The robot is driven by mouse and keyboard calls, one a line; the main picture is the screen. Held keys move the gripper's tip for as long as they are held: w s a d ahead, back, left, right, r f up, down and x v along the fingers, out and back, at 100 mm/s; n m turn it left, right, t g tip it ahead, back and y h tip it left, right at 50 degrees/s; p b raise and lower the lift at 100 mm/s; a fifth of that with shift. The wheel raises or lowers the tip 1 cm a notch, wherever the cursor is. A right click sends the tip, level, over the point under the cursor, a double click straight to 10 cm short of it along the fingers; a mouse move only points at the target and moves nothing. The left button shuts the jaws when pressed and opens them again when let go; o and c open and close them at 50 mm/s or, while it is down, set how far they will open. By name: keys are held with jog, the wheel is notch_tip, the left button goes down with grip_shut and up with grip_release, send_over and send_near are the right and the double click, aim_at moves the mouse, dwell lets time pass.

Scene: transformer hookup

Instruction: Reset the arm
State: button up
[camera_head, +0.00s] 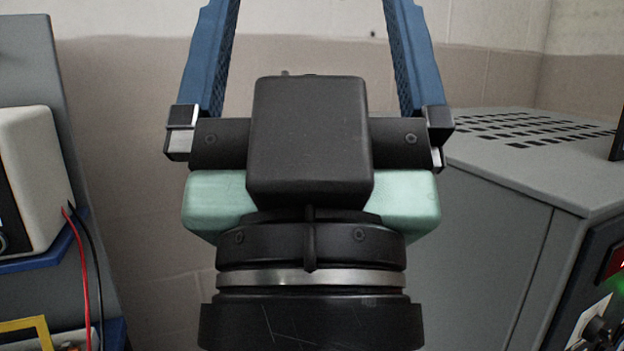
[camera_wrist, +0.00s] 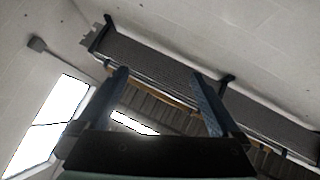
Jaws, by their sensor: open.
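My gripper (camera_head: 308,50) stands upright, close in front of the head camera. Its two blue fingers are spread wide apart and point up, and nothing is between them. Their tips run out of the top of the head view. In the wrist view my gripper (camera_wrist: 163,85) also shows its two blue fingers apart and empty, aimed at the upper wall and ceiling area. My black wrist and a pale green part below the fingers fill the middle of the head view.
A grey cabinet (camera_head: 490,235) with a slotted top stands at right. At left is a white device (camera_head: 32,175) with red and black leads (camera_head: 80,270). A plain wall (camera_head: 140,100) lies behind. The wrist view shows a bright window (camera_wrist: 50,125) and a long dark overhead fixture (camera_wrist: 160,65).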

notch_tip(320, 180, up, 15)
jog(key=p, duration=1.3)
